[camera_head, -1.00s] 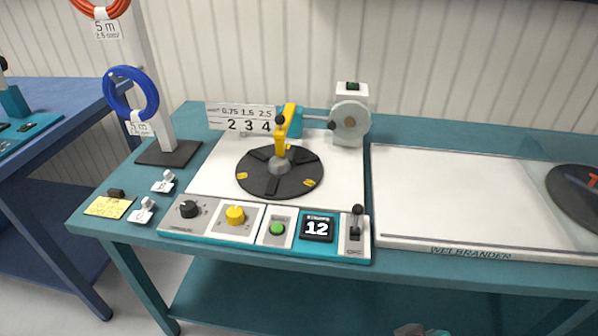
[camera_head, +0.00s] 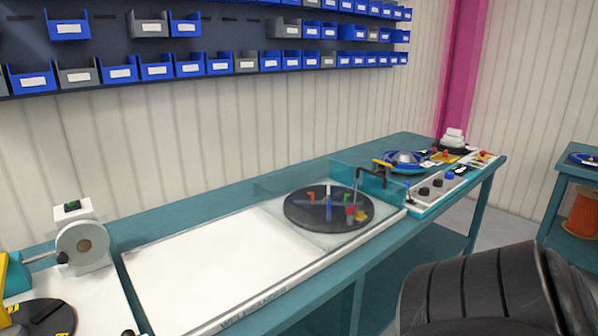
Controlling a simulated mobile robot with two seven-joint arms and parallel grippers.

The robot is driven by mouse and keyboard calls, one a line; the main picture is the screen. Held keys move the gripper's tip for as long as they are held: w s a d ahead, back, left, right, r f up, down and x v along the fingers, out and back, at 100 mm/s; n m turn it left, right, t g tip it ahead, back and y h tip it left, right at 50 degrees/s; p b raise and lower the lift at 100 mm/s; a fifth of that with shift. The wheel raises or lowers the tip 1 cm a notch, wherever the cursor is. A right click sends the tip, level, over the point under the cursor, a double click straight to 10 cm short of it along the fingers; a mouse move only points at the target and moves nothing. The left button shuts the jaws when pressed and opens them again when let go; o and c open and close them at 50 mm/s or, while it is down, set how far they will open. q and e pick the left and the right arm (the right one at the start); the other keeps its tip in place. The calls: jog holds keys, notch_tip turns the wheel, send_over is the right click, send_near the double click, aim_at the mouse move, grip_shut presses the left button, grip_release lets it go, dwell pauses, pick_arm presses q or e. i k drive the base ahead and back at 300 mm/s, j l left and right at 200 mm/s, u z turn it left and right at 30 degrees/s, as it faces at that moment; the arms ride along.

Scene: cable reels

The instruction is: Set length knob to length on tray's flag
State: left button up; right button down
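The length knob and the tray's flag cannot be made out for certain in the head view. A control panel (camera_head: 436,192) with black and blue knobs stands at the right end of the teal bench; its labels are too small to read. The near panel with the yellow knob is out of view. Part of the black winding disc (camera_head: 40,318) and the white counter unit (camera_head: 82,243) show at the lower left. Neither of my grippers is in view.
A black turntable (camera_head: 328,209) with coloured pegs sits behind a clear guard on the bench. The white board (camera_head: 200,270) is bare. Blue and grey bins (camera_head: 157,68) line the wall.

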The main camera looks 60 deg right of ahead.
aim_at(450, 176)
jog(key=z, duration=2.8)
jog(key=u, duration=0.25)
jog(key=i+l+u, duration=0.65)
jog(key=i+l, duration=0.1)
jog(key=l, duration=0.2)
jog(key=i+l+u, duration=0.15)
jog(key=l, duration=0.4)
jog(key=i+l, duration=0.15)
jog(key=l, duration=0.2)
jog(key=i+l, duration=0.2)
jog(key=l, duration=0.15)
jog(key=i+l+u, duration=0.1)
jog(key=l, duration=0.25)
jog(key=i+l, duration=0.2)
jog(key=l, duration=0.15)
jog(key=i+l, duration=0.15)
jog(key=l, duration=0.2)
jog(key=i+u, duration=0.05)
